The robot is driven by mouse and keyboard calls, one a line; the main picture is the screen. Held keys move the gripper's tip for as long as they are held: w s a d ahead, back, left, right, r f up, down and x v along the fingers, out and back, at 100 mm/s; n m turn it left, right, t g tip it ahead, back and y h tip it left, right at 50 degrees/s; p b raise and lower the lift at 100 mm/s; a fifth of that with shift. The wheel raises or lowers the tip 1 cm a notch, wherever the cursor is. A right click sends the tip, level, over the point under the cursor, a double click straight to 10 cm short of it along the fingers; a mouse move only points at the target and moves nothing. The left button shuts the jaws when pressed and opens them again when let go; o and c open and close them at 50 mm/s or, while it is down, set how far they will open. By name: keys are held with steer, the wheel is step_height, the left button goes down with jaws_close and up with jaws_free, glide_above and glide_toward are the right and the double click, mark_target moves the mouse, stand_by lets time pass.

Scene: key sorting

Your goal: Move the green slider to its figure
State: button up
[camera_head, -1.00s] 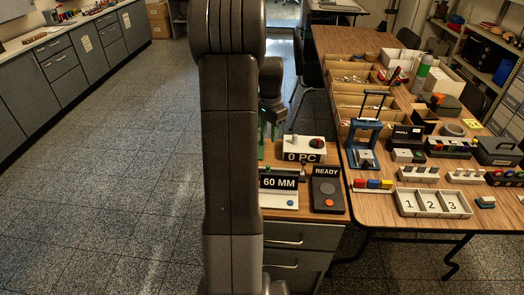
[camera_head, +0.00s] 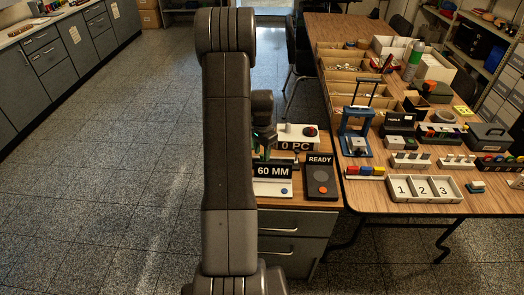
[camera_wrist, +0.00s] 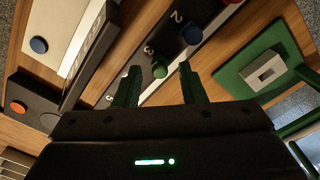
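The green slider (camera_wrist: 160,71) is a small round green knob on a dark-and-white board with printed figures in the wrist view. A blue slider (camera_wrist: 191,34) sits farther along the board. In the head view my gripper (camera_head: 264,132) is low over the small table, and my arm hides most of the board.
A green-based device (camera_wrist: 262,70) stands right of the board in the wrist view. The larger table right has a numbered tray (camera_head: 424,190) and crowded parts.

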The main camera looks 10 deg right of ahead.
jaws_close()
steer(key=d, duration=0.2)
steer(key=s+d, duration=0.1)
steer(key=d, duration=0.1)
steer(key=s+d+b, duration=0.1)
steer(key=d, duration=0.1)
steer(key=shift+d, duration=0.4)
jaws_free()
step_height(320, 180, up, 14)
stand_by(0.4)
